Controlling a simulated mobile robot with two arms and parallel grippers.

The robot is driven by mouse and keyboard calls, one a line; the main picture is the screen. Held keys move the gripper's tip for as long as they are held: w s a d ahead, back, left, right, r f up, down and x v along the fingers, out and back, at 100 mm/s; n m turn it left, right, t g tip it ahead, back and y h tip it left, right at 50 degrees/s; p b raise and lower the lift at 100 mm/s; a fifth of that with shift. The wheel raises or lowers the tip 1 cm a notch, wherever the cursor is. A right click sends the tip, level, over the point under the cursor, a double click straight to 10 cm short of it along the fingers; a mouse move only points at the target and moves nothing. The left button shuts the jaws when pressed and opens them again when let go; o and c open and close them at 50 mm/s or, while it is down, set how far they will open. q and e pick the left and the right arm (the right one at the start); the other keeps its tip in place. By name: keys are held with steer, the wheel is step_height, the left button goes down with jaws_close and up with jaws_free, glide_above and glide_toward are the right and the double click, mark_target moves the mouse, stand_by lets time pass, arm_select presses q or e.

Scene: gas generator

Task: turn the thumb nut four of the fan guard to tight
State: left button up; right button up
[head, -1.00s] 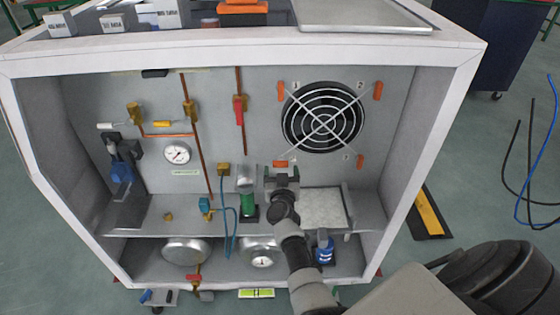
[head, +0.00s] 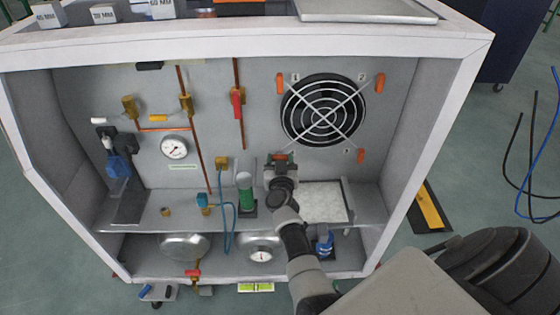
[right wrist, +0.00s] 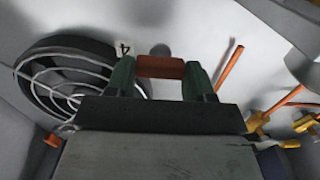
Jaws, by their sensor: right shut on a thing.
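The fan guard (head: 323,112) is a round wire grille over a dark fan on the cabinet's back wall. Orange thumb nuts sit at its corners: nut one (head: 280,84) and nut two (head: 379,83) above, nut three (head: 361,156) at lower right; these three stand upright. Thumb nut four (head: 280,157) at lower left lies level, partly hidden by my right gripper (head: 281,164). In the right wrist view, the green fingertips of my right gripper (right wrist: 160,75) are shut on nut four (right wrist: 160,67), one at each end, beside the label 4. My left gripper is not in view.
Below the guard are a shelf (head: 365,207), a pale filter panel (head: 323,202) and a green cylinder (head: 246,190). A gauge (head: 174,147) and copper pipes with valves are on the left. The cabinet's white frame (head: 430,140) borders the opening.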

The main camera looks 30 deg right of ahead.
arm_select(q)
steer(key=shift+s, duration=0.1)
arm_select(e)
steer(key=shift+m, duration=0.4)
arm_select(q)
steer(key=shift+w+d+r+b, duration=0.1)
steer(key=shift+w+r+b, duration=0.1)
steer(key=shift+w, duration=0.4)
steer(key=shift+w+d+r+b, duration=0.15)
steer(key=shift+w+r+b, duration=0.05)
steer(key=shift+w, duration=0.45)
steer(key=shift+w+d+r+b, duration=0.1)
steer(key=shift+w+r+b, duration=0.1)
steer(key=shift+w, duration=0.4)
arm_select(e)
steer(key=shift+s+d+f+m, duration=0.1)
steer(key=shift+f+m, duration=0.05)
steer(key=shift+m, duration=4.1)
steer(key=shift+s+d+f+m, duration=0.1)
steer(key=shift+m, duration=4.15)
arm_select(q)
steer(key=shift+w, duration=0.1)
